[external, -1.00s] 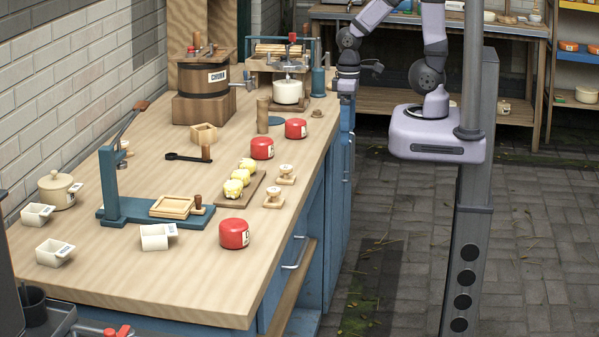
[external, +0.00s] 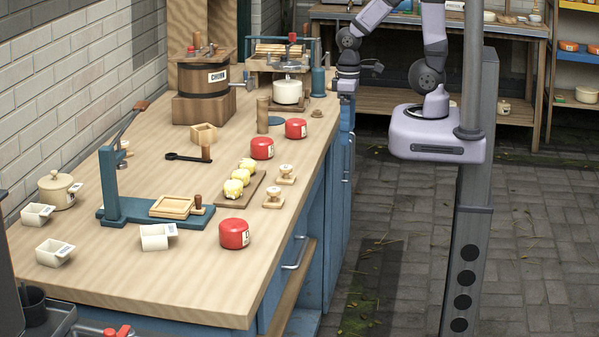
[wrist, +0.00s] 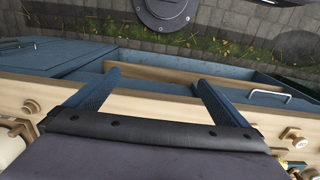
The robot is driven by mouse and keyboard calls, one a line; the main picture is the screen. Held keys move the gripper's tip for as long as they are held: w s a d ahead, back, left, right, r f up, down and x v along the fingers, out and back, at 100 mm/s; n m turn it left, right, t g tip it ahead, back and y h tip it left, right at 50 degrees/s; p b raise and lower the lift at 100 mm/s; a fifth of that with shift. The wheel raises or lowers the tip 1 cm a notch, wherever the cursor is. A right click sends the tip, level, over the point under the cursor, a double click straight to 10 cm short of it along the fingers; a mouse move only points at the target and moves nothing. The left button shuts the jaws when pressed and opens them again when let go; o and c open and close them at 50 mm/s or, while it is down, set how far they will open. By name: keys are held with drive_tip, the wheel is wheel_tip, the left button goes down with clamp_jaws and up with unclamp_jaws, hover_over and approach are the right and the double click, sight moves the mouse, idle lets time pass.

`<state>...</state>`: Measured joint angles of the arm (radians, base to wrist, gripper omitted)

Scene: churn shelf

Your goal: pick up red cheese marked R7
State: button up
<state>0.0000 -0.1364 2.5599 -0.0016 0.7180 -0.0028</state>
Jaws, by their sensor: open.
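Three red cheeses with white labels stand on the wooden counter in the external view. One (external: 295,129) is toward the back near the right edge, one (external: 261,149) is a little nearer, and one (external: 233,234) is at the front. The labels are too small to read, so I cannot tell which is R7. My gripper (external: 346,98) is beyond the counter's right edge, apart from all three cheeses. In the wrist view my gripper (wrist: 158,78) has its two fingers spread, with nothing held between them.
Yellow lumps on a board (external: 226,201) and two small wooden knobbed pieces (external: 286,175) stand between the cheeses.

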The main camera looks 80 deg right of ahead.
drive_tip(key=c, duration=0.7)
drive_tip(key=shift+c, duration=0.2)
